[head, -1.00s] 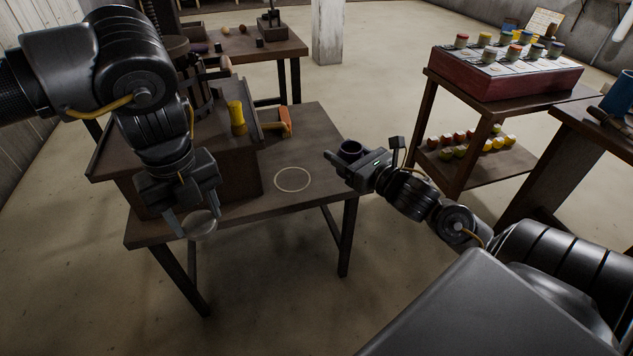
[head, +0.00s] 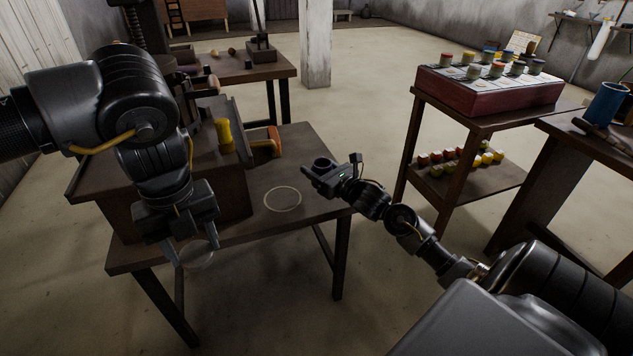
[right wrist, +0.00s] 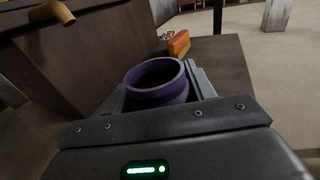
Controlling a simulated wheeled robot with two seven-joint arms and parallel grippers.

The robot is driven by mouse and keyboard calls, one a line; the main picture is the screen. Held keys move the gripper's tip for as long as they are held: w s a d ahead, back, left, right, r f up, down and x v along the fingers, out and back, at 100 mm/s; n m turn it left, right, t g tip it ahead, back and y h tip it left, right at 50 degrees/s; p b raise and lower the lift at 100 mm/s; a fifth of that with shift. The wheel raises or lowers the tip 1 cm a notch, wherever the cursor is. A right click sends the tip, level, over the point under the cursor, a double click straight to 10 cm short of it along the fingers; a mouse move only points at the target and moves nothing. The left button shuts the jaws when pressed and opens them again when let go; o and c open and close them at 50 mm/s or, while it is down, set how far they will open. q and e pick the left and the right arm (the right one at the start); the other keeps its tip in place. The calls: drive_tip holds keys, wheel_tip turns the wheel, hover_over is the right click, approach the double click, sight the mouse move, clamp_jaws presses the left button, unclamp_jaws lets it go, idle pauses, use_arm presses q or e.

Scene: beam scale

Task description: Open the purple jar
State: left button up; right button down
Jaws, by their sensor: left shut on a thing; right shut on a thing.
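The purple jar (right wrist: 160,82) stands upright between the fingers of my right gripper (right wrist: 165,92) in the right wrist view. Its mouth is open with no lid on it, and the inside looks dark. In the head view the jar (head: 322,163) is small and dark, held by my right gripper (head: 320,174) above the table's right part. My left gripper (head: 195,252) is shut on a round greyish disc (head: 199,260), which looks like a lid, near the table's front edge. The jar and the disc are well apart.
A pale ring (head: 283,211) is marked on the bare part of the table (head: 265,225). A wooden box (head: 190,205) stands at left, with a yellow object (head: 224,135) on it and an orange-sided block (head: 272,142) beside it. A rack of small jars (head: 490,95) stands at right.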

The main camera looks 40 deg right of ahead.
use_arm(q)
drive_tip(key=shift+f, duration=0.15)
use_arm(e)
drive_tip(key=shift+w+d+f, duration=0.15)
drive_tip(key=shift+w+f, duration=0.35)
drive_tip(key=shift+f, duration=0.05)
use_arm(q)
drive_tip(key=shift+f+b, duration=0.4)
drive_tip(key=shift+b, duration=0.05)
use_arm(e)
drive_tip(key=shift+w+f, duration=0.15)
drive_tip(key=shift+f, duration=1.55)
use_arm(q)
drive_tip(key=shift+f, duration=0.25)
use_arm(e)
drive_tip(key=shift+f, duration=0.25)
use_arm(q)
drive_tip(key=shift+r, duration=0.1)
use_arm(e)
drive_tip(key=c, duration=0.6)
unclamp_jaws()
drive_tip(key=shift+o, duration=0.4)
drive_tip(key=shift+r, duration=0.1)
